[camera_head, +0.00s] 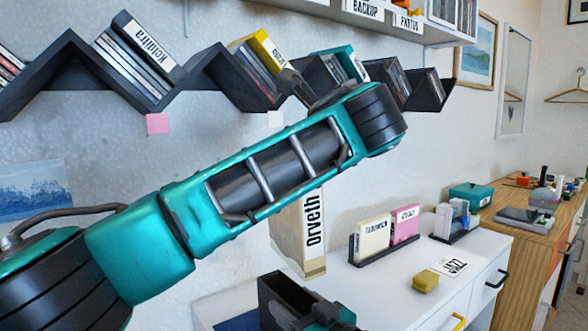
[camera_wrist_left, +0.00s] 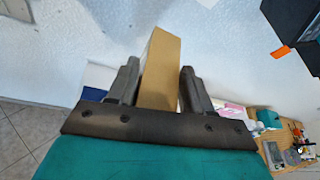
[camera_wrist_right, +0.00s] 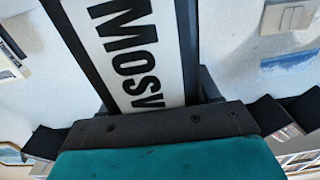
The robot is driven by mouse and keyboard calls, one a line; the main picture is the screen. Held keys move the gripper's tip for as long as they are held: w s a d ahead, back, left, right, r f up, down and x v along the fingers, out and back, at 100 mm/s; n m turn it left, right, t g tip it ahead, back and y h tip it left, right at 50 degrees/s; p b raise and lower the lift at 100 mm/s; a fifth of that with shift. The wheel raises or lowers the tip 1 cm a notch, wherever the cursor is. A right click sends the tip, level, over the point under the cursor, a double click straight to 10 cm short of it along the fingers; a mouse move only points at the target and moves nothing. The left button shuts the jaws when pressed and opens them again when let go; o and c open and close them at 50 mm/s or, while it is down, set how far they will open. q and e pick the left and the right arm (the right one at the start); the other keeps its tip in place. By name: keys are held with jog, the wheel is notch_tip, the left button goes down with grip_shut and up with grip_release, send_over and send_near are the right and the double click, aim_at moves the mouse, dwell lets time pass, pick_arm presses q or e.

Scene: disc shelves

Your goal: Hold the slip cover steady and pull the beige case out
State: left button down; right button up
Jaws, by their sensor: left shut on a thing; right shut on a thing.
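The beige case (camera_head: 300,238), lettered "orveth", hangs upright in the middle of the head view, its top hidden behind my left arm. In the left wrist view my left gripper (camera_wrist_left: 159,75) is shut on the beige case (camera_wrist_left: 163,60); the arm hides that gripper in the head view. The black slip cover (camera_head: 283,298) is below the case, its open top facing up, and the two look apart. My right gripper (camera_head: 314,309) is shut on it at the bottom edge. In the right wrist view the cover (camera_wrist_right: 186,35) has a white "Mosv" label, partly cut off.
A black zigzag shelf (camera_head: 215,65) with discs and cases runs along the wall. A white cabinet (camera_head: 395,285) carries a black rack (camera_head: 375,252) with cream and pink cases, a yellow block (camera_head: 425,281) and a "JAZZ" card (camera_head: 449,266). A wooden desk (camera_head: 525,228) stands right.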

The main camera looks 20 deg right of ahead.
jog(key=o, duration=1.1)
jog(key=shift+o, duration=0.2)
